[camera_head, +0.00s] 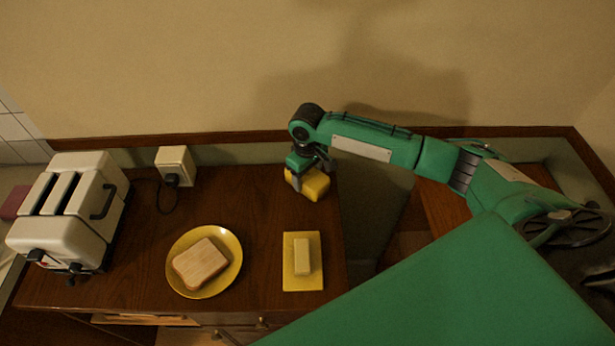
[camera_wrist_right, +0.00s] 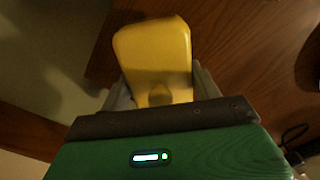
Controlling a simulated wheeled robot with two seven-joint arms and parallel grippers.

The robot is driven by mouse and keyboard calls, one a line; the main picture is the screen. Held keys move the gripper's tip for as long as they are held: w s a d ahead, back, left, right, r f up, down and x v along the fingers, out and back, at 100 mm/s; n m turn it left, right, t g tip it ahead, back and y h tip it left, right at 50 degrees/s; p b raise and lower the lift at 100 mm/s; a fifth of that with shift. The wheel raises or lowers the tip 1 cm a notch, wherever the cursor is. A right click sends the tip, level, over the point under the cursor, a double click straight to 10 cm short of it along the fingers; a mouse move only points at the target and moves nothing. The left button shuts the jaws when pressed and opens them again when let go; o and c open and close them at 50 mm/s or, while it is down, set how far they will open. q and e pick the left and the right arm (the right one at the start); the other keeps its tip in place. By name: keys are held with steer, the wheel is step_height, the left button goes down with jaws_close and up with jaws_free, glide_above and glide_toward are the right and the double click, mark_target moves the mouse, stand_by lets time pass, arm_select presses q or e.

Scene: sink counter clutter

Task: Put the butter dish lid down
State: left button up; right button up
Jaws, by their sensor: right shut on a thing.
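The yellow butter dish lid (camera_head: 316,184) is in my right gripper (camera_head: 305,180), at the back right of the wooden counter. In the right wrist view the lid (camera_wrist_right: 153,55) sits between the two fingers of my right gripper (camera_wrist_right: 155,95), which is shut on it. I cannot tell whether the lid touches the counter. The yellow butter dish base (camera_head: 290,279) lies nearer the front right edge, with a pale stick of butter (camera_head: 302,257) on it. The base is uncovered and apart from the lid. My left gripper is not in view.
A yellow plate (camera_head: 236,250) with a slice of bread (camera_head: 200,263) is left of the dish base. A white toaster (camera_head: 75,215) stands at the far left. A white socket box (camera_head: 176,163) with a plug and cord is by the wall. Bare counter (camera_head: 250,205) lies between.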

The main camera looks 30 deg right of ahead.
steer(key=shift+f, duration=1)
steer(key=o, duration=1)
steer(key=shift+f, duration=0.1)
steer(key=shift+o, duration=0.2)
step_height(320, 180, up, 12)
steer(key=shift+r+b, duration=0.15)
steer(key=shift+b, duration=1)
